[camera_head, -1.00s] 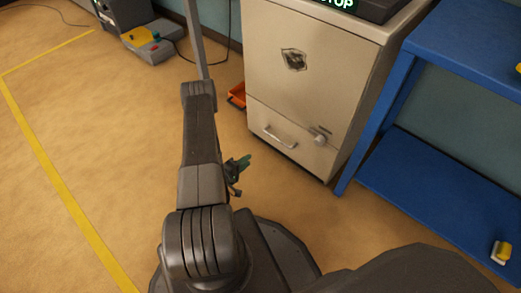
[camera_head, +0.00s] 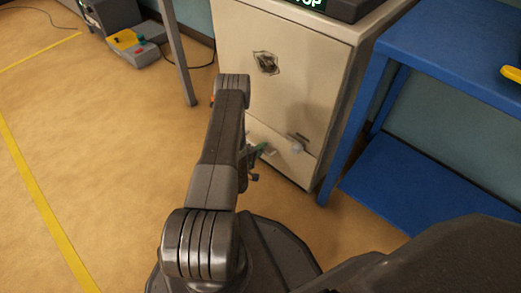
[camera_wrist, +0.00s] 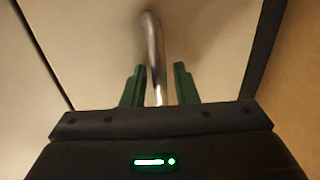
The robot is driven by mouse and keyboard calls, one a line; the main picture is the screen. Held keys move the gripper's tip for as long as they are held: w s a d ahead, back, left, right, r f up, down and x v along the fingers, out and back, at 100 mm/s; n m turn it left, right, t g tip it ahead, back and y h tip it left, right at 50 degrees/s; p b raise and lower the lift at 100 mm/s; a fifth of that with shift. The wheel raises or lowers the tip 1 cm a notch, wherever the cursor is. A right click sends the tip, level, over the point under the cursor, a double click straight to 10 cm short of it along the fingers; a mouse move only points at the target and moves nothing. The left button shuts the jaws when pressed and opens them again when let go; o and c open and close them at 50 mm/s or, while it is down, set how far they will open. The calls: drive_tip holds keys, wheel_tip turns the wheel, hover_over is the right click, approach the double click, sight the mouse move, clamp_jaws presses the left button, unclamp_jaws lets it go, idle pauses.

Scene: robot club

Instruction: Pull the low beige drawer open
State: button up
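The low beige drawer (camera_head: 300,170) is the bottom front of the beige cabinet in the head view, and it looks closed. Its front also fills much of the wrist view (camera_wrist: 100,60). The curved metal handle (camera_wrist: 153,50) stands between my gripper's two green fingers (camera_wrist: 159,85). A gap shows on both sides of the handle, so the fingers are open around it and not clamped. In the head view my gripper (camera_head: 257,152) is at the drawer front, partly behind my arm, and the handle is mostly hidden there.
A blue shelf unit (camera_head: 400,185) stands close on the right. A grey post (camera_head: 178,55) stands left of the cabinet. Open floor (camera_head: 110,150) lies to the left.

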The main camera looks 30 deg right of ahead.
clamp_jaws()
drive_tip(key=shift+a, duration=0.1)
